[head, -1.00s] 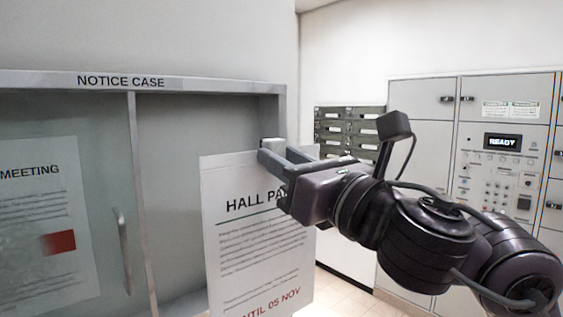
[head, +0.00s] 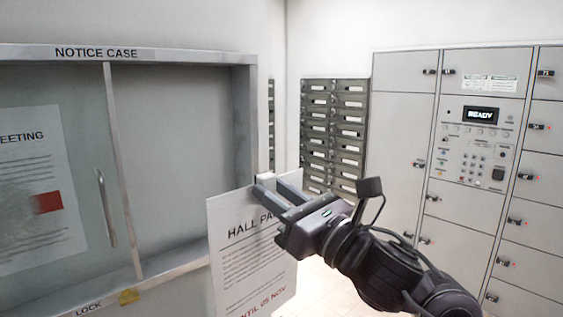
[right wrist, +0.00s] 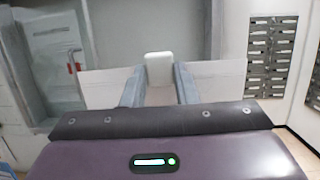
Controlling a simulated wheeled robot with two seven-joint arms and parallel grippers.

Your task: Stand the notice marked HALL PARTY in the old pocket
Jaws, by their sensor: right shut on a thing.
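The HALL PARTY notice (head: 245,262) is a white sheet with dark text and a red date line. It hangs upright in front of the right end of the notice case in the head view. My right gripper (head: 271,184) is shut on its top edge and covers the end of its heading. In the right wrist view the sheet (right wrist: 218,81) shows on both sides of the fingers of my right gripper (right wrist: 159,85). No pocket marked old can be made out. My left gripper is not in view.
The notice case (head: 180,262) has a sliding glass pane with a handle and a LOCK label; a MEETING notice (head: 30,180) is behind the glass. Grey mailboxes (head: 333,125) are on the far wall. A locker bank (head: 400,130) with a READY screen stands right.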

